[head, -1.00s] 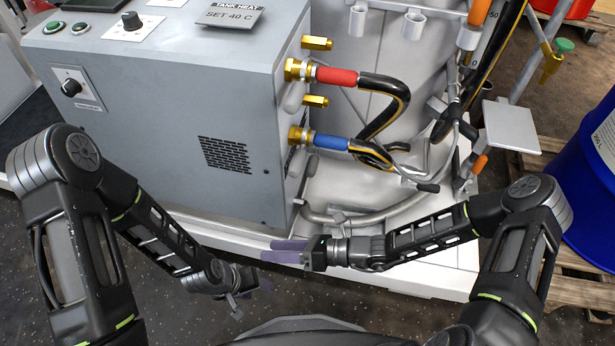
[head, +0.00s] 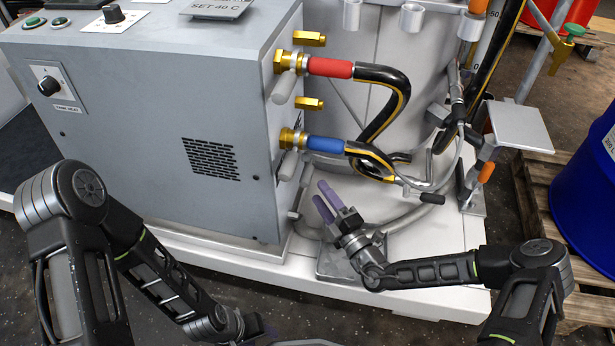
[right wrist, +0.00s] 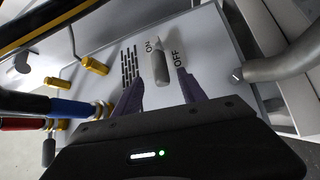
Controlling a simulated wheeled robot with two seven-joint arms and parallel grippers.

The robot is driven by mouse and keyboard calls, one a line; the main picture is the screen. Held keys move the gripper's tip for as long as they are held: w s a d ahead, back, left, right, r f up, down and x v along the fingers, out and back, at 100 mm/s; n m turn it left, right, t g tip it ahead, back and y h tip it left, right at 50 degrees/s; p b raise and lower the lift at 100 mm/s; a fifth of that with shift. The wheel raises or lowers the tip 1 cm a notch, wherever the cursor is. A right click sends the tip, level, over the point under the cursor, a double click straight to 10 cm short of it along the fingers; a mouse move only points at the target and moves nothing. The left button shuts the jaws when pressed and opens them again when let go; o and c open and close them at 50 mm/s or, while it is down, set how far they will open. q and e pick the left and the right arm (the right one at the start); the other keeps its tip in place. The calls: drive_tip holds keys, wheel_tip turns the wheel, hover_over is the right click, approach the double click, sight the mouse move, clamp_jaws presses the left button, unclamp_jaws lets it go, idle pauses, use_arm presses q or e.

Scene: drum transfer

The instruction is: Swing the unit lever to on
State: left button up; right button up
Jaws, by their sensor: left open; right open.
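In the head view, my right gripper (head: 322,193) is beside the lower right side of the heater unit (head: 150,110). My left gripper (head: 266,332) is low at the bottom edge, open and partly cut off.
Red-sleeved (head: 330,67) and blue-sleeved (head: 326,144) hoses leave the unit above my right gripper, with brass valves and grey handles beside them. A bent grey pipe (head: 405,215) lies right of the gripper. A blue drum (head: 590,195) stands on a pallet at right.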

sight(307, 176)
drive_tip(key=b+x, duration=0.2)
drive_tip(key=x, duration=0.5)
drive_tip(key=shift+a+f+b, duration=0.1)
drive_tip(key=shift+b, duration=0.3)
drive_tip(key=shift+w+a, duration=0.15)
drive_tip(key=shift+w, duration=0.2)
drive_tip(key=shift+c, duration=0.6)
clamp_jaws()
